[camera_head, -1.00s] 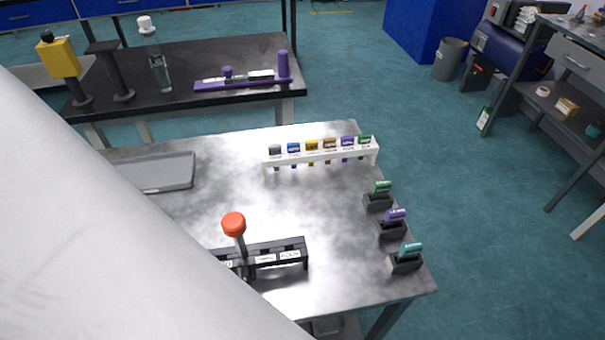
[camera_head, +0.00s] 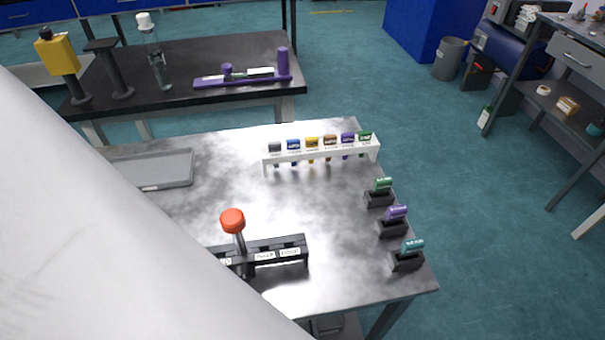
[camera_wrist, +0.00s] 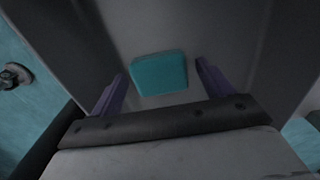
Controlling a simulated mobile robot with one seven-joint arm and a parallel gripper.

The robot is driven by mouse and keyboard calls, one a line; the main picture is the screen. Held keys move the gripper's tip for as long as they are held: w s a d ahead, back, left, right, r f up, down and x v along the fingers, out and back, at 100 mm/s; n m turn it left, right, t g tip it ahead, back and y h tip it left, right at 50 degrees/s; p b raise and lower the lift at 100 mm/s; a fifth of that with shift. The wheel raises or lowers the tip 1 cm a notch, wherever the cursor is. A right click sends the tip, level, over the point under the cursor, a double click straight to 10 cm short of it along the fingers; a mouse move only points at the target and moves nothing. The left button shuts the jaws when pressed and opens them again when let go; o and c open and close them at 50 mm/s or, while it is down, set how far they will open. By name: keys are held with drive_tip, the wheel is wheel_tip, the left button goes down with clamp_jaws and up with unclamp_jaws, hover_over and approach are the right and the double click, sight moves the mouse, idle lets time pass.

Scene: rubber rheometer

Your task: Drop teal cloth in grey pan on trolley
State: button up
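In the wrist view, the teal cloth (camera_wrist: 158,73) is a small folded square on a plain grey surface (camera_wrist: 215,30). My gripper (camera_wrist: 160,70) has its two purple fingers spread wide, one to each side of the cloth, with gaps between them and it. I cannot tell how high the fingers are above the cloth. In the head view, a shallow grey pan (camera_head: 168,185) lies on the metal-topped table at the left, partly hidden behind my arm. The cloth and my gripper do not show in the head view.
The metal-topped table (camera_head: 215,200) carries a white rack (camera_head: 320,153) of coloured items, several small black holders along its right edge, and a black rack with a red-knobbed lever (camera_head: 232,221). A dark bench (camera_head: 190,60) stands behind.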

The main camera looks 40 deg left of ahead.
wheel_tip(320, 180, up, 12)
drive_tip(key=p, duration=0.2)
drive_tip(key=shift+r, duration=0.15)
drive_tip(key=shift+r, duration=0.1)
idle(0.7)
